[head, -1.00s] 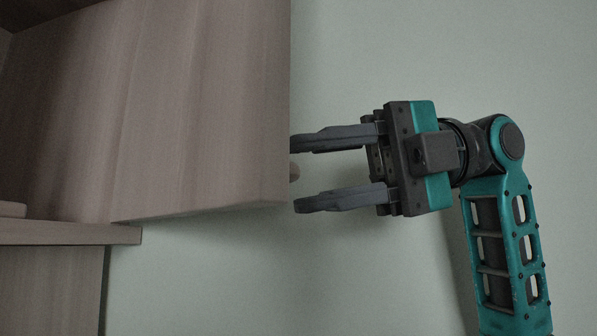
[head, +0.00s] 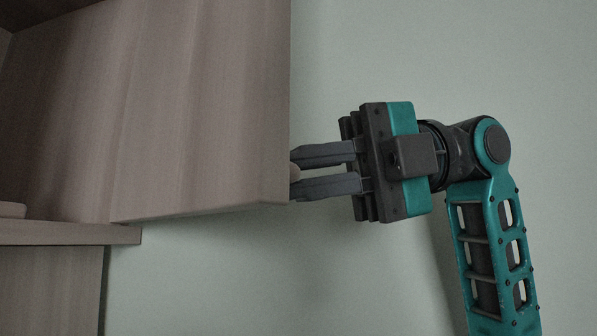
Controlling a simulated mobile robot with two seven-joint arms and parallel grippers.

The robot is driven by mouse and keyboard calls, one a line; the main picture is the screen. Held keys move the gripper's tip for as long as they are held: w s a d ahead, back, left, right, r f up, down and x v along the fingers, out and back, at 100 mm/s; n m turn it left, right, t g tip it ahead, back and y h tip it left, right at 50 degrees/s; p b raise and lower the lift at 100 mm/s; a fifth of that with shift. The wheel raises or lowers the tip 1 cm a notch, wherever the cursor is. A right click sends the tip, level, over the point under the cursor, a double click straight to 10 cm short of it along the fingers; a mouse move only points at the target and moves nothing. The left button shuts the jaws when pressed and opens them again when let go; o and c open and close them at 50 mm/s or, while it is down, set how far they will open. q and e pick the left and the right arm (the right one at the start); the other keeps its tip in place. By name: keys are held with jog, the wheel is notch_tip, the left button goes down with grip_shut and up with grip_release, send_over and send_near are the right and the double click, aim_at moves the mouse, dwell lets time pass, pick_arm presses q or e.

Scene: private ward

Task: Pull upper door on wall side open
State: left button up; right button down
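The upper door (head: 205,110) of the wooden cabinet stands swung out from the cabinet, its lower edge slanting across the head view. My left gripper is not in view.
The open cabinet interior (head: 55,110) shows at the left, with a ledge (head: 70,234) below it and a lower wooden panel (head: 50,290) underneath. A plain pale green wall (head: 400,50) fills the background. The space below the door is clear.

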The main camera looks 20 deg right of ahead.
dwell(0.4)
jog(key=w+d, duration=0.1)
jog(key=d+n+g+p, duration=0.1)
jog(key=w+d+g+p, duration=0.1)
jog(key=d, duration=0.1)
jog(key=shift+w+d, duration=0.1)
jog(key=shift+w, duration=0.25)
jog(key=c, duration=1.2)
grip_release()
jog(key=shift+o, duration=0.2)
jog(key=shift+r, duration=0.1)
